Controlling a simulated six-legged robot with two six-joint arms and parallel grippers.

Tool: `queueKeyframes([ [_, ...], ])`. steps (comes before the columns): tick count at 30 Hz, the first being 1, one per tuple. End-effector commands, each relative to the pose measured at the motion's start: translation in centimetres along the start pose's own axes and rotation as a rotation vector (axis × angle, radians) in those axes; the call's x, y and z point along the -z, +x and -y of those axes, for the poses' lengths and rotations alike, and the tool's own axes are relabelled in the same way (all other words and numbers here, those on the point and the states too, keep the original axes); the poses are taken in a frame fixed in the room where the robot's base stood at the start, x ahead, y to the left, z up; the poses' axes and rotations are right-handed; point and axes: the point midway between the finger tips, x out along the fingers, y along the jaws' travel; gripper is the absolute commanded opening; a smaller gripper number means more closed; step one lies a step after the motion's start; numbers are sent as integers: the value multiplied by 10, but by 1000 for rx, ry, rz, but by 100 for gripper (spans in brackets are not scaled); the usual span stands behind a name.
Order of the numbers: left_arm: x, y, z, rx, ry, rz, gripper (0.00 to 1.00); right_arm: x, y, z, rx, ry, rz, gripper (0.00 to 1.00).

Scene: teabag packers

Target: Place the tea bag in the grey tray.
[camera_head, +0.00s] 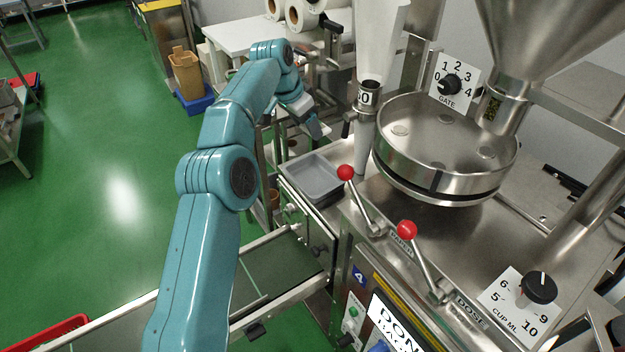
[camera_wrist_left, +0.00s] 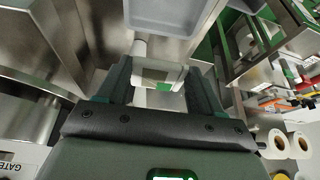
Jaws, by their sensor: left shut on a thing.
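The grey tray (camera_head: 318,172) sits on the steel machine top, left of the red-knobbed levers, and looks empty. It also shows at the top of the left wrist view (camera_wrist_left: 165,17). My left gripper (camera_head: 313,128) is above the tray's far side, reached over from the left. In the left wrist view its fingers (camera_wrist_left: 162,88) are shut on the tea bag (camera_wrist_left: 158,72), a pale packet with a green patch. The tea bag is apart from the tray in that view. In the head view the tea bag is hard to make out. My right gripper is not seen.
A round steel drum (camera_head: 440,150) and a filling tube (camera_head: 366,130) stand just right of the tray. Two levers with red knobs (camera_head: 346,172) rise in front of it. A conveyor (camera_head: 275,270) runs below. White rolls (camera_head: 305,14) lie on a table behind.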

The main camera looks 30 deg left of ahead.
Motion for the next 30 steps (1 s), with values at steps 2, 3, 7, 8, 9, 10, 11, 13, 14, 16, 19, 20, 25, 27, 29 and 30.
queueKeyframes([
  [2,-17,34,-1,-4,-1,5,34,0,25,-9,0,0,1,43],
  [3,-22,45,-1,-4,-1,6,34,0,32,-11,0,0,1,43],
  [7,-35,75,-1,-7,-1,9,34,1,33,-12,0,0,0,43],
  [8,-38,82,-1,-7,-1,9,34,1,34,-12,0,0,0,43],
  [9,-42,91,-1,-7,-1,8,34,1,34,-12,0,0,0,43],
  [10,-43,96,-1,-6,-1,7,34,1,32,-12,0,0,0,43],
  [11,-46,102,-1,-7,-1,8,34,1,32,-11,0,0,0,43],
  [13,-50,113,0,-6,-2,7,34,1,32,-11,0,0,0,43],
  [14,-51,116,0,-5,-1,6,34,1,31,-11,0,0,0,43],
  [16,-52,123,0,-5,-1,6,34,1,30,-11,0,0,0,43],
  [19,-56,133,0,-7,0,8,34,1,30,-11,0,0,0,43],
  [20,-58,137,0,-7,0,8,34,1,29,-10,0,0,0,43],
  [25,-66,161,0,-6,-1,7,34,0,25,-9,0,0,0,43],
  [27,-68,165,0,-5,0,7,34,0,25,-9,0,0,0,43],
  [29,-68,166,0,-5,0,6,34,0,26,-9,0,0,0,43],
  [30,-68,166,0,-5,0,6,34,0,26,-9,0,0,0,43],
])
